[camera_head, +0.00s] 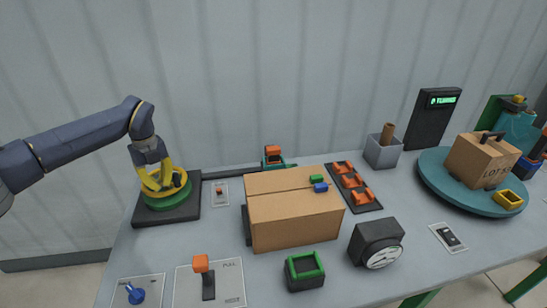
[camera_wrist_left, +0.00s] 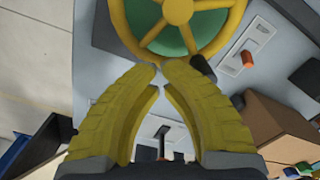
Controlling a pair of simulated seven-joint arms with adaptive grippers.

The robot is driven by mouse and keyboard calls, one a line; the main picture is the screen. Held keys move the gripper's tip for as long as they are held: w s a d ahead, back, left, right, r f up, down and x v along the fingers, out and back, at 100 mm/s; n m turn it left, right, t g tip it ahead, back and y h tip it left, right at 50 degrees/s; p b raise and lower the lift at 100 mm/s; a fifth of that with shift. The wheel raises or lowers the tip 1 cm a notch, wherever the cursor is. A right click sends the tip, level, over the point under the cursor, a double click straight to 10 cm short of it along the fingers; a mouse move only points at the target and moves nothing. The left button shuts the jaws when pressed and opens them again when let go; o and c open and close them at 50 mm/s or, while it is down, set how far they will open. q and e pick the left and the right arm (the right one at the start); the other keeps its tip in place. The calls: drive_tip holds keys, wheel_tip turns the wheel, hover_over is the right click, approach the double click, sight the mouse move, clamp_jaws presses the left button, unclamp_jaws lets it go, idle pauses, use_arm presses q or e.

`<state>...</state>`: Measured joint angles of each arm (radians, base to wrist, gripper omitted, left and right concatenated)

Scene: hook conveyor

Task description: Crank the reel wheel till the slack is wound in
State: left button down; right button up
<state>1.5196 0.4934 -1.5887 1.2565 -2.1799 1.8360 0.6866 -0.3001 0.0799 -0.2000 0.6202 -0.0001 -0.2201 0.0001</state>
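The reel wheel has a yellow spoked rim over a green drum (camera_head: 168,200) and stands on a dark square base at the left in the head view. In the left wrist view the wheel (camera_wrist_left: 178,12) fills the top, with its hub and spokes facing me. My left gripper (camera_head: 160,184) has yellow fingers and is right at the wheel in the head view. In the left wrist view the fingertips (camera_wrist_left: 160,70) are close together with a narrow gap, just short of the near rim. I see nothing held between them. Whether they touch the rim is unclear. My right gripper is out of view.
A dark bar runs right from the reel base (camera_head: 142,214) behind a switch plate (camera_head: 221,194). A cardboard box (camera_head: 285,232) stands mid-table. A lever plate (camera_head: 188,292) lies in front. A dark gauge (camera_head: 377,240) and a teal turntable (camera_head: 436,180) are to the right.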

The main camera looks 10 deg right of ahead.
sight(181, 181)
use_arm(q)
drive_tip(key=shift+f, duration=0.3)
drive_tip(key=shift+d, duration=0.1)
drive_tip(key=shift+w+d, duration=0.3)
drive_tip(key=shift+d, duration=0.55)
drive_tip(key=shift+w+d, duration=0.3)
drive_tip(key=shift+d, duration=0.55)
drive_tip(key=shift+w, duration=0.1)
drive_tip(key=shift+w+d, duration=0.45)
drive_tip(key=shift+w, duration=0.25)
drive_tip(key=shift+w+d, duration=0.45)
drive_tip(key=shift+w, duration=0.25)
drive_tip(key=shift+w, duration=0.1)
